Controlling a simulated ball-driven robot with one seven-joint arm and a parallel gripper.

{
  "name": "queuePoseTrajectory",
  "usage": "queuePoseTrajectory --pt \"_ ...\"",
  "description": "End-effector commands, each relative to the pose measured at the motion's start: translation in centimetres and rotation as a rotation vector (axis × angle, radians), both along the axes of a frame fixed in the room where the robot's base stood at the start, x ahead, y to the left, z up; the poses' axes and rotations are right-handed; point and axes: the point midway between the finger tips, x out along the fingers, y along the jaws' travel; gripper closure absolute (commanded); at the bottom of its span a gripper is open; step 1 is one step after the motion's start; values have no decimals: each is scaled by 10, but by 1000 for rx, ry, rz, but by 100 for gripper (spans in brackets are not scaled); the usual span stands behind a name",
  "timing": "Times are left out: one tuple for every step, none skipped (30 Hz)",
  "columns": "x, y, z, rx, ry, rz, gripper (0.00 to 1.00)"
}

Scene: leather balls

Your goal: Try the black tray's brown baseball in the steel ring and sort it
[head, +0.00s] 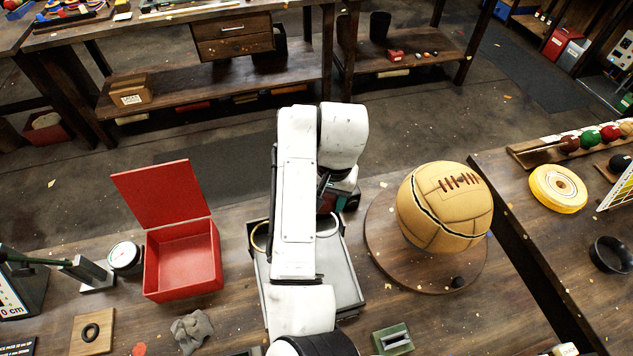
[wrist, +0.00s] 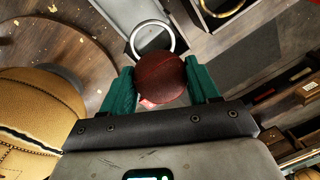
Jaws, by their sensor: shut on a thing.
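My gripper (wrist: 158,80) has its teal fingers shut on a dark reddish-brown ball (wrist: 160,72) in the wrist view. In the head view my gripper (head: 341,199) shows only in part behind my white arm, and the ball is hidden there. The steel ring (wrist: 173,37) lies beyond the ball in the wrist view, apart from it, over a grey plate. In the head view the ring (head: 336,231) is partly covered by my arm. I cannot tell which thing is the black tray.
A brass ring (head: 256,240) is left of my arm. An open red box (head: 182,284) stands further left. A large tan leather ball (head: 448,207) sits on a round wooden board (head: 385,262) at right. A black bowl (head: 610,256) is on the right bench.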

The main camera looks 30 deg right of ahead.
Motion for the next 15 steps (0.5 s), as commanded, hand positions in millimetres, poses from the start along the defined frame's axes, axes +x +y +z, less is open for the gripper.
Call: queuePoseTrajectory --pt "0 0 -2 0 0 0 72" --pt "0 0 -3 0 0 0 72" --pt "0 0 -5 0 0 0 72" --pt "0 0 -6 0 0 0 72" --pt "0 0 -8 1 1 0 72" --pt "0 0 -11 1 1 1 72" --pt "0 0 -13 1 1 1 72" --pt "0 0 -16 1 1 1 72" --pt "0 0 -19 1 1 0 72" --pt "0 0 -22 1 1 0 72" --pt "0 0 -25 0 0 0 72" --pt "0 0 -31 1 -1 0 72" --pt "0 0 -35 1 -1 -1 72" --pt "0 0 -38 1 -1 -1 72" --pt "0 0 -42 1 -1 -1 72"
